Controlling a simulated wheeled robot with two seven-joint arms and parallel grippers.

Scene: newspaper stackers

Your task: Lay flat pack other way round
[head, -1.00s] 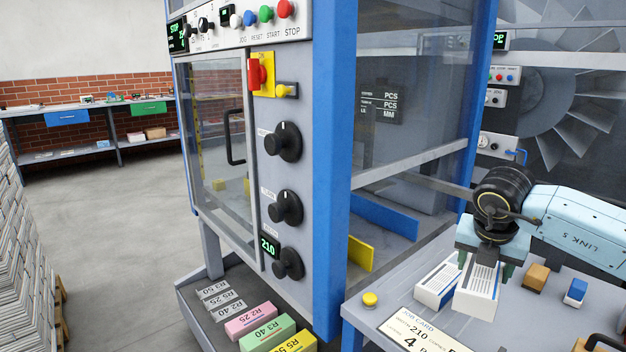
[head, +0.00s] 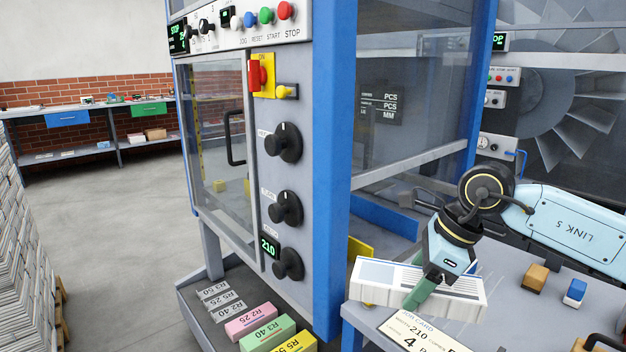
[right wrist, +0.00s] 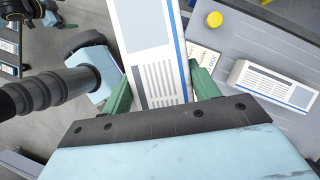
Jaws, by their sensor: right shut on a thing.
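My right gripper (head: 428,290) is shut on a white newspaper pack (head: 385,274) with a printed face and a blue stripe. The pack is held tilted and turned sideways, above the front of the table. In the right wrist view the pack (right wrist: 152,45) runs between the two green fingers. My left gripper is not in view.
The job card (head: 430,332) lies at the table's front edge. A yellow button (right wrist: 214,19) is on the table. An orange-brown block (head: 536,276) and a blue-and-white block (head: 575,291) stand to the right. The machine's blue post (head: 335,170) rises on the left.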

